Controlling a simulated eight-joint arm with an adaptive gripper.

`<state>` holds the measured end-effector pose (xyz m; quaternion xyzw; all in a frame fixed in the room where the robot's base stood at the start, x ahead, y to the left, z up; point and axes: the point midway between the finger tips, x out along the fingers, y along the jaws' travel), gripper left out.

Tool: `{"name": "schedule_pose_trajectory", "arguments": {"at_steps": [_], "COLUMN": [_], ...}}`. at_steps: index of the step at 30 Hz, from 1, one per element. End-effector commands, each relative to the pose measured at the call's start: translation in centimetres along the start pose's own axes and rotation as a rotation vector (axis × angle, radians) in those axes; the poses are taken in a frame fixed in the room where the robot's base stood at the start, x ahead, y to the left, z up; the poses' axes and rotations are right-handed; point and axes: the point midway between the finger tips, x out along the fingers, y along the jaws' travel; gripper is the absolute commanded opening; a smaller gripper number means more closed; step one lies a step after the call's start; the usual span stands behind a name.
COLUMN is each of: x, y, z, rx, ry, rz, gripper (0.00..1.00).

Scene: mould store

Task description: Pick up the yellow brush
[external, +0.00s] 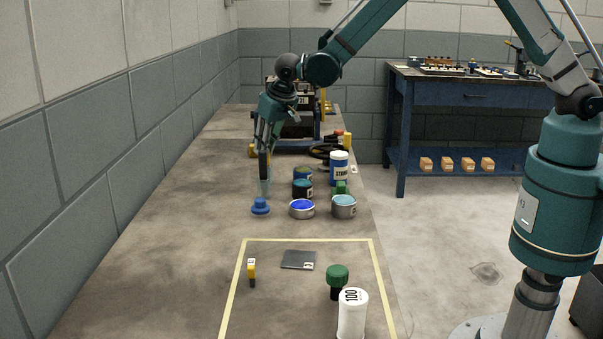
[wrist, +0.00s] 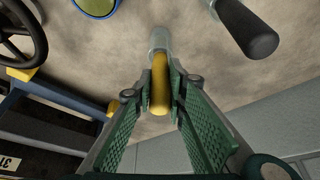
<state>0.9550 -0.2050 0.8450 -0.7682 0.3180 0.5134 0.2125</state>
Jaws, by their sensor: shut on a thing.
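My gripper (external: 264,168) points down above the left-middle of the bench. In the wrist view my gripper (wrist: 160,88) is shut on a slim yellow handle with a pale, see-through end, which I take for the yellow brush (wrist: 160,70). In the external view only the pale end of the yellow brush (external: 264,188) shows below the fingertips; the fingers hide its yellow part. A blue round-based thing (external: 261,207) stands just in front of the pale end. I cannot tell whether the brush touches the bench.
Several open tins, including a blue one (external: 302,208) and a light-blue one (external: 344,206), stand to the right. A yellow-and-black piece (external: 251,272), grey plate (external: 299,260), green-topped knob (external: 337,278) and white jar (external: 352,315) sit within yellow tape. The left bench is clear.

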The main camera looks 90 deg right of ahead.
Motion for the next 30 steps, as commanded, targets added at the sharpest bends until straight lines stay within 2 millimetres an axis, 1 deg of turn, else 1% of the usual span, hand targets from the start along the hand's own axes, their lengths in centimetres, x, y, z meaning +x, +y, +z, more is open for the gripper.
{"name": "schedule_pose_trajectory", "arguments": {"at_steps": [5,12,18,23,30], "x": [-2.0,-5.4,-7.5,-8.3,-8.4], "y": [0.0,0.0,0.0,0.0,0.0], "z": [-0.8,-2.2,-3.1,-3.4,-3.5], "rx": [0.0,0.0,0.0,0.0,0.0], "ry": [0.0,0.0,0.0,0.0,0.0], "rz": [0.0,0.0,0.0,0.0,0.0], "gripper": [0.0,0.0,0.0,0.0,0.0]}}
